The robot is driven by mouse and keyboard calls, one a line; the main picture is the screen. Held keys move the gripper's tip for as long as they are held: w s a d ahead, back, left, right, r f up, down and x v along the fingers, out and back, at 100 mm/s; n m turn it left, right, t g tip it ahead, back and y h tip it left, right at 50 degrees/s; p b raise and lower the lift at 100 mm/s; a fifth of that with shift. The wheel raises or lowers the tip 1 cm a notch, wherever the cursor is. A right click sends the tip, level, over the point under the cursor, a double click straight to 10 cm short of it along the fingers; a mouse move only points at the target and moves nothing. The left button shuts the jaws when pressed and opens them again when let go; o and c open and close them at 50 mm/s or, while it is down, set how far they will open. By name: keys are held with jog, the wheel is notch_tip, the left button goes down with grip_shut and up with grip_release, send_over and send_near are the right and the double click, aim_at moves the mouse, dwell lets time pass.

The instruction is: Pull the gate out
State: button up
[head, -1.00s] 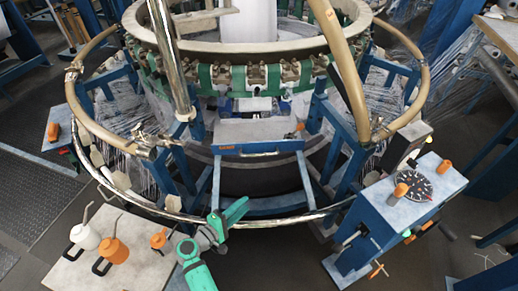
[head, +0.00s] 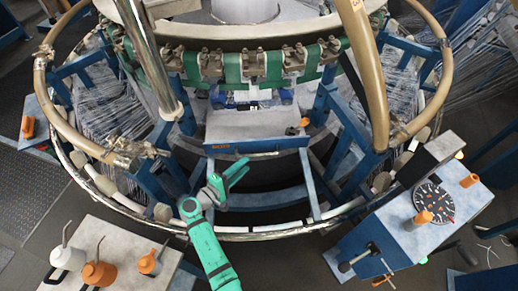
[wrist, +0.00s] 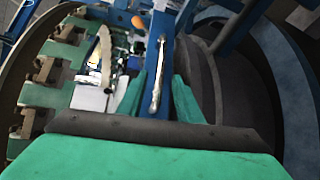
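I cannot tell whether the fingers touch the bar. The gate's lower part is partly behind my arm.
A silver front rail (head: 285,230) curves below the gate. A blue control box (head: 405,225) with a dial stands at right. A side table (head: 120,240) with oil cans stands at lower left. Brown tubes (head: 360,70) rise over the loom.

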aim_at(258, 154)
jog(key=x, duration=0.9)
jog(key=shift+w+d, duration=0.1)
jog(key=shift+d, duration=0.05)
grip_shut()
